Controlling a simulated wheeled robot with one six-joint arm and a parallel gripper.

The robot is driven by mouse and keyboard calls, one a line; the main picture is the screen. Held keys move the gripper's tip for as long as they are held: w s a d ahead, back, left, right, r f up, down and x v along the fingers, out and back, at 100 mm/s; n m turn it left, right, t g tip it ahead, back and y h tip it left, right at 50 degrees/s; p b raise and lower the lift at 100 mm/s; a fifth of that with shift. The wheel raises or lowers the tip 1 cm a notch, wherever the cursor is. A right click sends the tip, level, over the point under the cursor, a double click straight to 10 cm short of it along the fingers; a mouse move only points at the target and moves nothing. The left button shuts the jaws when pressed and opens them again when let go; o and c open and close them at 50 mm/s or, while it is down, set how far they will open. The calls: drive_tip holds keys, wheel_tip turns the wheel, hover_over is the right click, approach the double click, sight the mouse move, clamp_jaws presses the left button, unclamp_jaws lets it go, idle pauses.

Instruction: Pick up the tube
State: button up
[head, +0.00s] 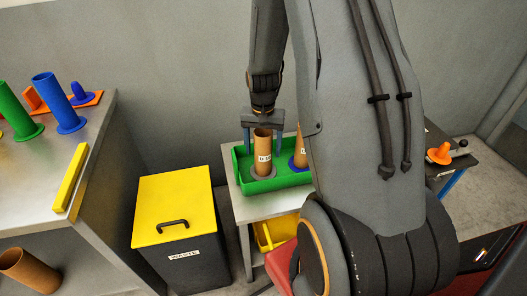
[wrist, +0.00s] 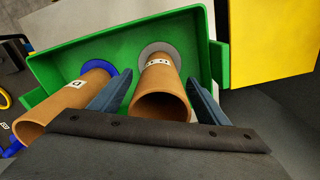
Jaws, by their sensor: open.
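A brown cardboard tube (head: 263,153) with a white label stands upright in a green tray (head: 237,172), on a grey ring base. It also shows in the wrist view (wrist: 160,92), between the two blue fingers. My gripper (head: 262,146) points down over the tray, open, with one finger on each side of this tube. I cannot tell whether a finger touches it. A second brown tube (wrist: 65,103) on a blue base stands beside it, left of the fingers in the wrist view. In the head view my arm partly hides the second tube (head: 299,150).
The tray sits on a small grey table (head: 247,209). A black waste bin with a yellow lid (head: 173,202) stands to its left. A workbench (head: 105,126) with green and blue pegs is farther left. A yellow container (head: 278,232) sits below the tray.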

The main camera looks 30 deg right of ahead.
drive_tip(key=shift+f, duration=0.8)
drive_tip(key=c, duration=1.1)
drive_tip(key=shift+r, duration=0.1)
drive_tip(key=shift+r+b, duration=0.6)
drive_tip(key=shift+r, duration=4.35)
